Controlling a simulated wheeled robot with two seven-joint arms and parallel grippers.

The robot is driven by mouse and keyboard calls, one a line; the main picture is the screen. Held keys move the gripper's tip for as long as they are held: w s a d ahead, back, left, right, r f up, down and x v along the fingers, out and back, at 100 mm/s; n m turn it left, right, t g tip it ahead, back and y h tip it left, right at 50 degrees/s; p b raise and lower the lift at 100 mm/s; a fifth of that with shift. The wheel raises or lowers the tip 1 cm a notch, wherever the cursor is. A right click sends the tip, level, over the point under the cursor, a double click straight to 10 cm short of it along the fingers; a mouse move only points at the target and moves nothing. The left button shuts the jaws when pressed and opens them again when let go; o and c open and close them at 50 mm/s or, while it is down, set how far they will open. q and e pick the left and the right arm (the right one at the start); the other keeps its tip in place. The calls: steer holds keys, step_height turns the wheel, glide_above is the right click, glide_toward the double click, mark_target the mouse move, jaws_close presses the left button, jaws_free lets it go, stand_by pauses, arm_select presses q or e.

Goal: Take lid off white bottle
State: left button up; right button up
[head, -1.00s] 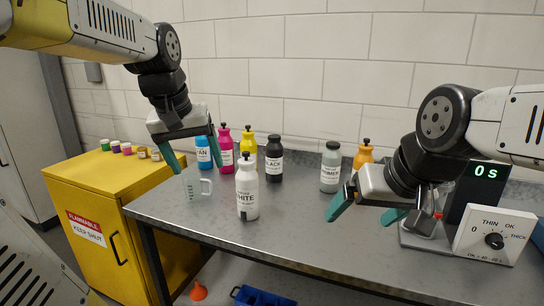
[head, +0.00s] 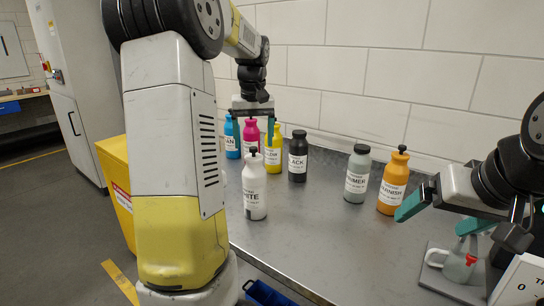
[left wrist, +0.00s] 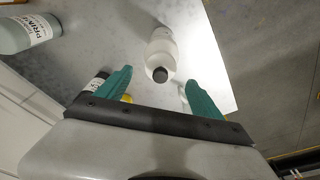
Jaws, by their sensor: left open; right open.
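The white bottle (head: 255,195) stands upright near the front of the grey metal table, with a black lid (head: 253,150) on top. My left gripper (head: 256,130) is open and appears above and slightly behind the lid in the head view. In the left wrist view, the white bottle (left wrist: 161,46) and its dark lid (left wrist: 160,74) appear between the open fingers of my left gripper (left wrist: 158,82), with gaps on both sides. My right gripper (head: 440,215) is open and empty at the right, above the table.
Blue (head: 231,140), magenta (head: 250,135), yellow (head: 273,152) and black (head: 298,160) bottles stand behind. The primer (head: 357,178) and orange varnish (head: 392,188) bottles stand to the right. A grey device (head: 455,275) is at the right edge. The table's middle is clear.

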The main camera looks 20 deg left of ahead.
mark_target(253, 147)
arm_select(q)
steer(key=shift+w+a+f, duration=0.1)
steer(key=shift+w+f, duration=0.05)
steer(key=shift+f, duration=0.8)
steer(key=shift+w+a+f, duration=0.1)
steer(key=shift+w+f, duration=0.05)
steer(key=shift+f, duration=0.75)
steer(key=c, duration=1.4)
steer(key=shift+r, duration=0.1)
